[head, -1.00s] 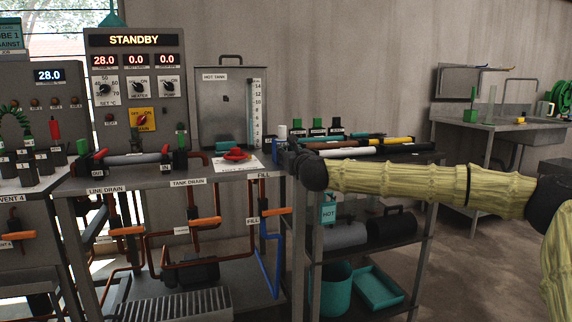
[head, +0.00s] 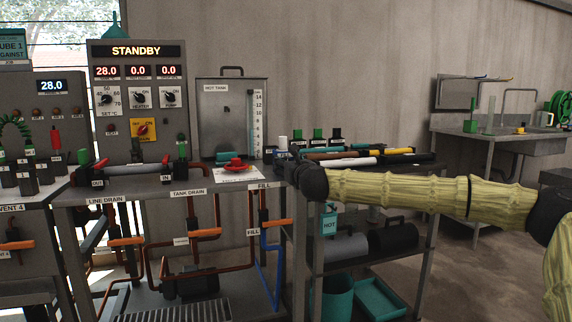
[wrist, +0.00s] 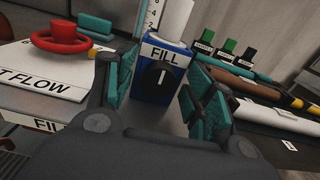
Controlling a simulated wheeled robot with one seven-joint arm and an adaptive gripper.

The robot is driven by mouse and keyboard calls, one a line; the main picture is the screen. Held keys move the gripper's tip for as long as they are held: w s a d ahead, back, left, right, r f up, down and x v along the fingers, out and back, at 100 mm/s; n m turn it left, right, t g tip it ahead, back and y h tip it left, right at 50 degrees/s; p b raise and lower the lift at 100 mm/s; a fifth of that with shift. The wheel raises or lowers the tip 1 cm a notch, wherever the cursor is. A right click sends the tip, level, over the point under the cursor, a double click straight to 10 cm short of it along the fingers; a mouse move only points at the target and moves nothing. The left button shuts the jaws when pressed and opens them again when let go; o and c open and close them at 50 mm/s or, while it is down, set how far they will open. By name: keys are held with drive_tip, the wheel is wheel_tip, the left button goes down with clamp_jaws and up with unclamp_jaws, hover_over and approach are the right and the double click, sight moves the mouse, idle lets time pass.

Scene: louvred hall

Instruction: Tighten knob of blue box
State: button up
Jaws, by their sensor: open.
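The blue box (wrist: 162,62) has a white FILL label and a black round knob (wrist: 158,79) with a white pointer mark, which looks close to upright. A white cylinder (wrist: 174,20) stands on top of it. My gripper (wrist: 155,88) is open, with its teal-padded fingers to the left and right of the knob and box. I see no clear contact with the knob. In the head view my gripper (head: 298,172) is at the bench's right end, beside the white cylinder (head: 283,143), and mostly hides the box.
A red handwheel (wrist: 61,38) stands over a white flow sign (wrist: 38,72) left of the box.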

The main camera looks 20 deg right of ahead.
drive_tip(key=s+b, duration=0.1)
drive_tip(key=s, duration=0.6)
drive_tip(key=shift+d+b, duration=0.15)
drive_tip(key=shift+b, duration=0.15)
drive_tip(key=shift+s+f, duration=0.1)
drive_tip(key=s, duration=1.2)
drive_tip(key=shift+d, duration=0.25)
